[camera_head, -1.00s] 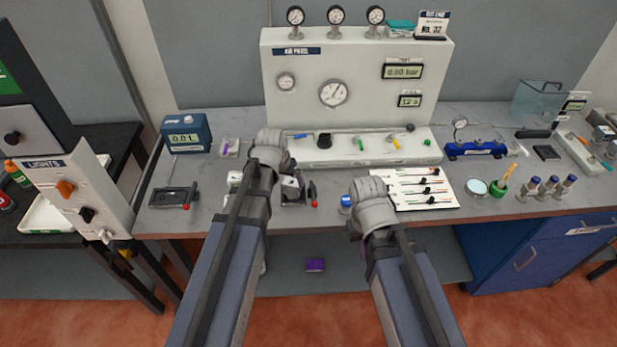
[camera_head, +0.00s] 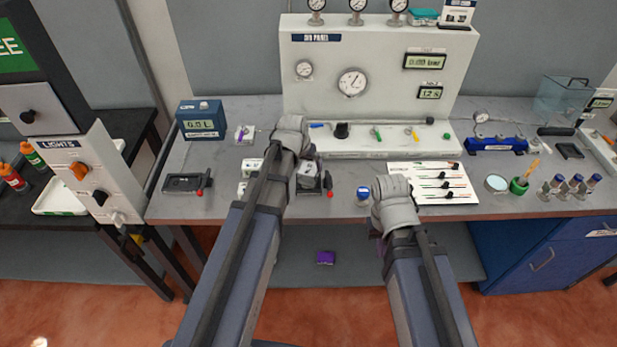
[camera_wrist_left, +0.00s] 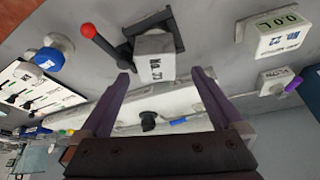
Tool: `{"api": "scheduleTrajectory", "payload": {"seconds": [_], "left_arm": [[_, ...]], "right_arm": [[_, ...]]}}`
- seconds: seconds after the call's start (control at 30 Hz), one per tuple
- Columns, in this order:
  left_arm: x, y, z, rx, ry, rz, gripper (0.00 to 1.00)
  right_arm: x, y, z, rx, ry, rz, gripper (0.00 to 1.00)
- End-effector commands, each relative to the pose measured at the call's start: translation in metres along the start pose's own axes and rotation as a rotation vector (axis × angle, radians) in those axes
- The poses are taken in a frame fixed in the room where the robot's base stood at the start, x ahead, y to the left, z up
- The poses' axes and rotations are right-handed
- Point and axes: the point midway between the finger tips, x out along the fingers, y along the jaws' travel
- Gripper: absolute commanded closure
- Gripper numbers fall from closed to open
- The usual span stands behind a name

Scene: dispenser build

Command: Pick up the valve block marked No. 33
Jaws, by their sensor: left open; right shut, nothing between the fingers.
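In the left wrist view, a pale valve block (camera_wrist_left: 155,57) sits in a dark clamp fixture (camera_wrist_left: 160,28) with a red-knobbed lever. Its label is upside down and I cannot read its number surely. My left gripper (camera_wrist_left: 164,80) is open, with its fingers spread either side of the near end of this block and nothing held. In the head view the same block (camera_head: 307,173) is beside my left gripper (camera_head: 297,150), whose fingers are hidden. Other pale blocks (camera_head: 251,167) stand left of my left arm, numbers unreadable. My right gripper (camera_head: 385,222) is shut and empty at the bench's front edge.
A small block with a purple part (camera_head: 245,134) stands near the blue display box (camera_head: 202,121). A second clamp fixture (camera_head: 188,183) is at left. A blue-capped item (camera_head: 363,194) is beside my right gripper. The white panel (camera_head: 380,75) stands behind.

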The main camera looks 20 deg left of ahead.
Motion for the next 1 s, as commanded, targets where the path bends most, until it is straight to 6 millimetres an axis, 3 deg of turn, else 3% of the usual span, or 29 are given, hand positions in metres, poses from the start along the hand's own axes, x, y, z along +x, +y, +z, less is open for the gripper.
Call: {"api": "scheduleTrajectory", "payload": {"seconds": [0.33,0.67,1.0], "left_arm": [[0.045,0.005,0.0,0.001,0.0,0.0,0.0],[0.047,0.005,-0.001,0.0,0.0,0.0,0.01],[0.047,0.005,-0.001,0.0,0.0,0.0,0.39]], "right_arm": [[0.042,-0.004,-0.003,0.001,0.0,0.0,1.0],[0.043,-0.004,-0.003,0.001,0.0,0.0,1.0],[0.043,-0.004,-0.003,0.001,0.0,0.0,1.0]]}}
